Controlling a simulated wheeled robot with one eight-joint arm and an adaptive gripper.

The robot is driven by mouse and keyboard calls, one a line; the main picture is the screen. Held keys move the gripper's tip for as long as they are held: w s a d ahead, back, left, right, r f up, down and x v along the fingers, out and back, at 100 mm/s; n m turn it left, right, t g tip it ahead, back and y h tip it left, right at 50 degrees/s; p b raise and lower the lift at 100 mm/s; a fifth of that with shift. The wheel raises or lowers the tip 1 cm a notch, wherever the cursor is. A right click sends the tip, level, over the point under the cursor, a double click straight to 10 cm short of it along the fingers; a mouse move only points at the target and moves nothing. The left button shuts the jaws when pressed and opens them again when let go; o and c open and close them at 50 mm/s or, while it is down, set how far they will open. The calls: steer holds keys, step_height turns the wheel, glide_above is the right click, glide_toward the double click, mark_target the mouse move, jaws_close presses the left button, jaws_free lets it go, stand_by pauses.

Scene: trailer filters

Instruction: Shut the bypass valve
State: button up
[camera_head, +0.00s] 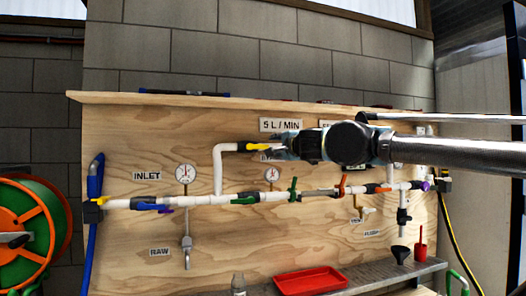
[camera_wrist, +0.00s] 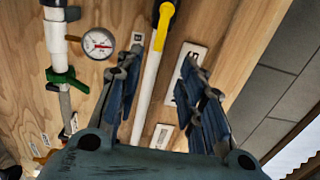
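The bypass valve has a yellow handle (camera_head: 258,147) on the upper white pipe loop, above a partly hidden label starting "BY". The handle lies along the pipe. The yellow handle (camera_wrist: 163,22) also shows at the top of the wrist view, with a black part beside it. My gripper (camera_head: 284,146) is just right of the handle in the head view. In the wrist view my gripper (camera_wrist: 161,60) is open, its two blue-grey fingers on either side of the white pipe (camera_wrist: 150,85). The handle is beyond the fingertips. I see no contact with it.
The main pipe below carries blue, green (camera_head: 293,189), orange (camera_head: 342,185) and purple handles and gauges (camera_head: 186,173). A red tray (camera_head: 311,281) and black funnel (camera_head: 400,254) are on the lower shelf. A hose reel (camera_head: 30,235) stands at left.

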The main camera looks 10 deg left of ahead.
mark_target(263, 147)
steer(key=x, duration=1.7)
steer(key=shift+w, duration=0.2)
steer(key=shift+c, duration=0.2)
jaws_close()
steer(key=shift+s+a, duration=0.1)
